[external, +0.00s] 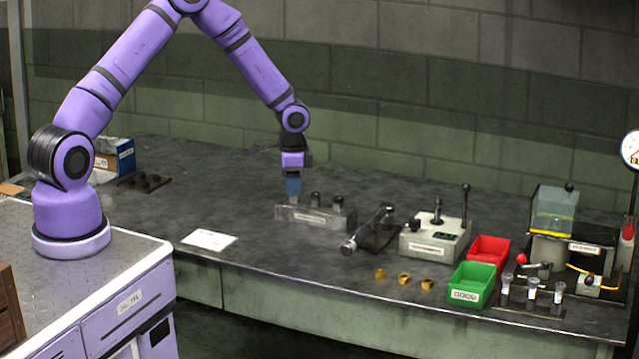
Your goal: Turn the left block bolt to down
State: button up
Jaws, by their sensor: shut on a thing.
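A grey metal block (318,219) with a pale label on its front stands on the dark bench. Two dark bolts show upright on its top, a middle bolt (315,200) and a right bolt (338,202). My gripper (293,199) points straight down over the left end of the block. Its blue fingers are shut on the left block bolt there, which they mostly hide. Only a small pale part shows under the fingertips, and I cannot tell which way the bolt is turned.
A dark lever device (369,229) stands just right of the block. Beyond it are a grey box with levers (435,240), a red bin (489,250), a green bin (473,285) and several brass pieces (404,279). A white card (209,240) lies left. The bench behind the block is clear.

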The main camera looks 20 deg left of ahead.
jog(key=m, duration=0.4)
jog(key=shift+m, duration=0.3)
jog(key=m, duration=0.5)
jog(key=shift+w+r, duration=0.1)
jog(key=m, duration=0.9)
jog(key=shift+m, duration=0.3)
jog(key=m, duration=1.3)
jog(key=shift+m, duration=2.5)
